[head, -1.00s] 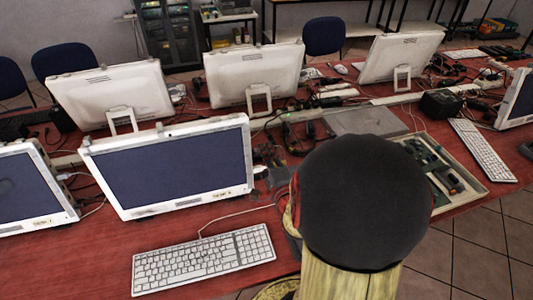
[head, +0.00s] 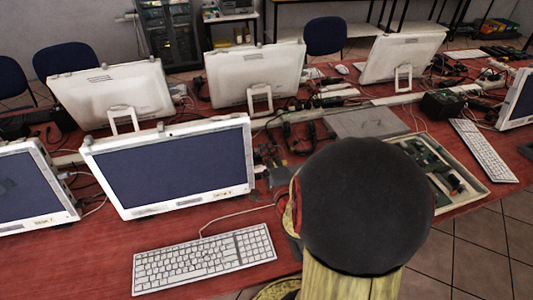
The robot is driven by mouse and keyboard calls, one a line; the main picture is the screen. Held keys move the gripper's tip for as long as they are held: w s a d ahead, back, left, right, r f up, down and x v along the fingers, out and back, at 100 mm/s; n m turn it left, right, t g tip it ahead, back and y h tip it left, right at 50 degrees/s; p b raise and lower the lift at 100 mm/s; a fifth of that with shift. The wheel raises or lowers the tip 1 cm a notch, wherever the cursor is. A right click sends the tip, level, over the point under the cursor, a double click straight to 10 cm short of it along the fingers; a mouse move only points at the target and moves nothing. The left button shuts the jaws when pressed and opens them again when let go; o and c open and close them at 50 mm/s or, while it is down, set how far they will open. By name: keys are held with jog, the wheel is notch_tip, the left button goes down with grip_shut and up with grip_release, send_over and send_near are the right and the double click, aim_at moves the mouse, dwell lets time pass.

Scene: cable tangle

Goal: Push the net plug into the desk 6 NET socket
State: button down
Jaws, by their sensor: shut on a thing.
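I cannot make out the net plug or the desk 6 NET socket in the head view. My own arm, a dark rounded link above a yellow one, fills the lower middle right and covers the desk behind it. My gripper is hidden behind this arm, so its fingers and anything in them do not show. A white monitor (head: 172,165) stands left of my arm with a small yellowish label on its lower frame, too small to read. Dark cables and small connectors (head: 270,155) lie just right of this monitor, partly near my arm.
The red desk (head: 95,262) holds a white keyboard (head: 204,258) in front. An open tray of circuit boards (head: 470,190) and another keyboard (head: 484,150) lie at right. More monitors (head: 255,75) and a cable strip (head: 385,101) stand behind. Bare desk shows at front left.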

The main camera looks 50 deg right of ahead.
jog(key=shift+s+d+r+p, duration=0.3)
jog(key=shift+s+d+r, duration=0.2)
jog(key=shift+d, duration=0.2)
jog(key=shift+s+d+r+p, duration=0.25)
jog(key=shift+s+d+r, duration=0.25)
jog(key=shift+d, duration=0.2)
jog(key=shift+s+d+r+p, duration=0.3)
jog(key=shift+s+d+r, duration=0.15)
jog(key=shift+d, duration=0.25)
